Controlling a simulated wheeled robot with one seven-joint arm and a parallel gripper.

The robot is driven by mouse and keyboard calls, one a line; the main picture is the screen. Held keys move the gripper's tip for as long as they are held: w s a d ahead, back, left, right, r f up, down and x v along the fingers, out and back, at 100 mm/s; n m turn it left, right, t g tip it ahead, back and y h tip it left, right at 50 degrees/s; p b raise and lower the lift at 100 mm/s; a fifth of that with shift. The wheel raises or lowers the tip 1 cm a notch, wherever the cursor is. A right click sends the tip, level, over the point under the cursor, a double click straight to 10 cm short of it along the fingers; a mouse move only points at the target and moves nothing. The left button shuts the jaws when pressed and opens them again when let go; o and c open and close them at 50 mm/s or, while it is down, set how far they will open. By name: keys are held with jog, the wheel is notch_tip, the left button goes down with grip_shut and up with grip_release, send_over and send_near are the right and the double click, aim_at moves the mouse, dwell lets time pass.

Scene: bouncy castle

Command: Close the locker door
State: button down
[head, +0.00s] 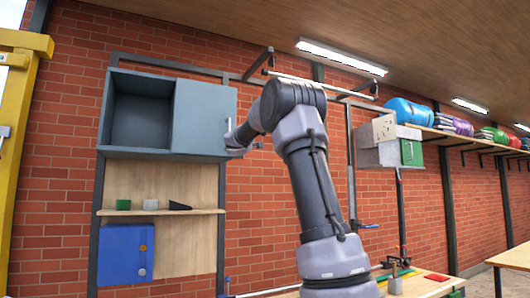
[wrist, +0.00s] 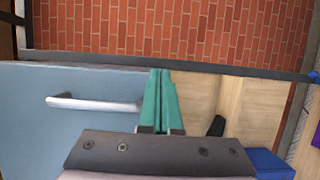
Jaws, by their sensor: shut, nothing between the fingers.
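The locker (head: 139,112) is a grey-blue box high on the brick wall at the left in the head view. Its left part is open, dark and empty inside. A flat grey-blue door (head: 198,118) covers its right part, with a pale upright bar handle (head: 229,127) near its right edge. In the wrist view the door (wrist: 60,135) fills the left, and its handle (wrist: 95,103) lies left of my fingers. My gripper (wrist: 160,75) has green fingers, shut and empty, beyond the handle's end near the door's lower edge. Whether they touch the door I cannot tell.
A wooden shelf (head: 160,212) below the locker holds small blocks and a dark wedge. A blue box (head: 125,254) hangs under it. A grey cabinet with a green door (head: 411,152) is to the right. A dark rail (wrist: 165,60) crosses the wrist view.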

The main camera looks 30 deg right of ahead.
jog(key=s+d, duration=0.7)
